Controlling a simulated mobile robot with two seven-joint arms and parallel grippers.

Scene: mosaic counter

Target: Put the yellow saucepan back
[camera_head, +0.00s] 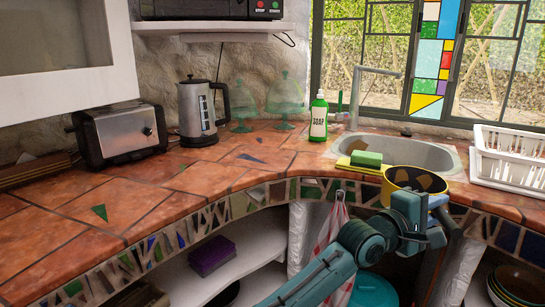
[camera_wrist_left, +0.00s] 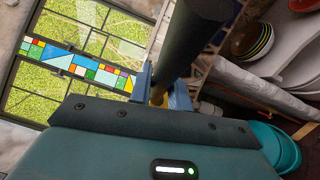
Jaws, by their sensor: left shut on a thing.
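The yellow saucepan (camera_head: 390,189) is at the front edge of the sink in the head view, open side up, with a dark inside. My left gripper (camera_head: 428,205) is shut on its dark handle, which points toward me past the counter's front edge. In the left wrist view the dark saucepan handle (camera_wrist_left: 196,38) runs between the blue fingers of my left gripper (camera_wrist_left: 163,92). I cannot tell whether the pan touches the counter or sink rim. My right gripper is not in view.
The sink (camera_head: 420,153) lies behind the pan. A green sponge (camera_head: 367,158) on a yellow cloth is to its left, and a white dish rack (camera_head: 505,160) to its right. A soap bottle (camera_head: 318,117) stands behind. Open shelves (camera_head: 190,282) are below the counter, whose left part is mostly clear.

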